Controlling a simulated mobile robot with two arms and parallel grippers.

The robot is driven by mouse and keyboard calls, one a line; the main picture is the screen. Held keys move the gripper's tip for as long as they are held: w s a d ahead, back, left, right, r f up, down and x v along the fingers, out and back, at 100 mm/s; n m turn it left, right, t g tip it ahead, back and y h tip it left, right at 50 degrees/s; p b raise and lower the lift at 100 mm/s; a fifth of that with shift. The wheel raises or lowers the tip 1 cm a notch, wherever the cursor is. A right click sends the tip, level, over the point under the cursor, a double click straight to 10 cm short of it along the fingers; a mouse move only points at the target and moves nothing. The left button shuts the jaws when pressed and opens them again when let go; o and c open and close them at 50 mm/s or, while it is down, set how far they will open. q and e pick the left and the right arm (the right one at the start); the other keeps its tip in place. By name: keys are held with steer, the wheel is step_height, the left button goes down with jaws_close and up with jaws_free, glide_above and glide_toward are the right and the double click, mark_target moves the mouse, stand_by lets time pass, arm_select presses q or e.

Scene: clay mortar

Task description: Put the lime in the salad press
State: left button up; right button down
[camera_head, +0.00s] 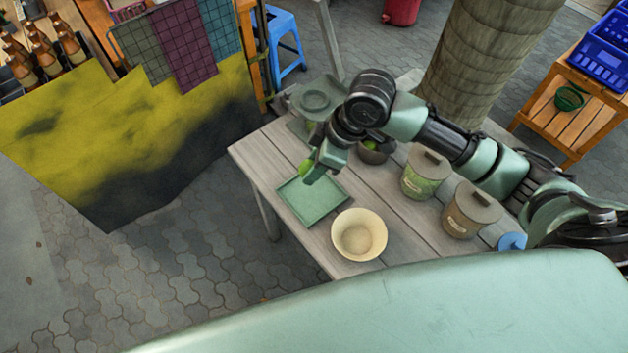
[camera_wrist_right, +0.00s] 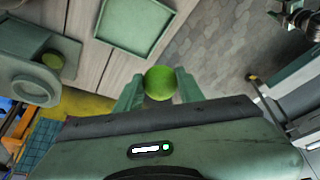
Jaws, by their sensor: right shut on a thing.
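My right gripper (camera_head: 312,174) is shut on a green lime (camera_head: 304,168) and holds it above the table, over the far left edge of the square green tray (camera_head: 329,207). In the right wrist view the lime (camera_wrist_right: 160,83) sits between the two fingers (camera_wrist_right: 158,92). A grey-green device with a round ring on top, which looks like the salad press (camera_head: 315,99), stands at the table's far end, beyond the gripper. It also shows at the left of the right wrist view (camera_wrist_right: 32,88). My left gripper is not in view.
A dark bowl (camera_head: 376,156) with green fruit is partly hidden behind my right arm. A cream bowl (camera_head: 359,235) and two lidded jars (camera_head: 421,182) stand on the wooden table (camera_head: 262,168). A green round thing (camera_wrist_right: 53,60) is beside the device.

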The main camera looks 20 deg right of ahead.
steer(key=shift+r, duration=0.9)
steer(key=shift+w+d+r+m+t+b, duration=0.1)
steer(key=shift+d+r+m+t+b, duration=0.25)
steer(key=shift+m, duration=0.35)
steer(key=d+r+m+t+h+b, duration=0.1)
steer(key=d+r+m+h+b, duration=0.2)
steer(key=r+m, duration=0.3)
steer(key=shift+d+r+m+t+h, duration=0.35)
steer(key=shift+d+m, duration=0.25)
steer(key=shift+m, duration=1.7)
